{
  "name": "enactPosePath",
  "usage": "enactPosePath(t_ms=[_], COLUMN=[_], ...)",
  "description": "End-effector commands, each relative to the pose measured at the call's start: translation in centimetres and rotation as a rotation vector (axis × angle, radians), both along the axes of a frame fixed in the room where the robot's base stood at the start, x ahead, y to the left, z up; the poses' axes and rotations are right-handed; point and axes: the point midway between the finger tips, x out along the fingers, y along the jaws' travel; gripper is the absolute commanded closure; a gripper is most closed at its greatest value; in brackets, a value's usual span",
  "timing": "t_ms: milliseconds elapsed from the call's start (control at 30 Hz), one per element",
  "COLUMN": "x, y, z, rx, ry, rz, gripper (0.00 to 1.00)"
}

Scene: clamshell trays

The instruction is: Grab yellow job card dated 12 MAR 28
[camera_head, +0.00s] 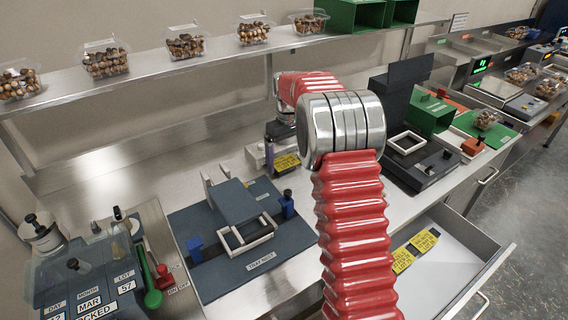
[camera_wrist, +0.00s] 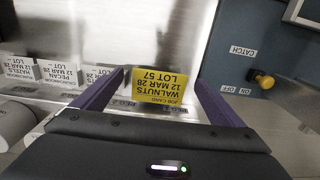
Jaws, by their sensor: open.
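A yellow job card (camera_wrist: 160,92) reads, upside down in the wrist view, WALNUTS, 12 MAR 28, LOT 57. It stands between the two purple fingers of my gripper (camera_wrist: 160,77), which are open, with a gap on each side of the card. In the head view the yellow card (camera_head: 286,162) shows beside a purple finger of my gripper (camera_head: 268,152); the rest of the gripper is mostly hidden by my arm. Two more yellow cards (camera_head: 402,260) (camera_head: 425,240) lie in the open drawer; their dates are too small to read.
White label blocks (camera_wrist: 58,73), one reading PECAN 12 MAR 28, stand left of the card. A blue-grey panel with a yellow knob (camera_wrist: 263,79) is at right. The tray press (camera_head: 262,262) and the open drawer (camera_head: 455,262) lie near my arm. Nut-filled clamshells (camera_head: 105,62) line the shelf.

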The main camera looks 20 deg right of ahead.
Motion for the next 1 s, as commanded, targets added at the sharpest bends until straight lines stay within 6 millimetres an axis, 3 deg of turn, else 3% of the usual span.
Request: enactPosePath(t_ms=[667, 1000], x=[-0.03, 0.0], y=[0.05, 0.02], z=[-0.12, 0.38], rx=[0.001, 0.0], ry=[0.001, 0.0], rz=[0.0, 0.0], gripper=[0.51, 0.51])
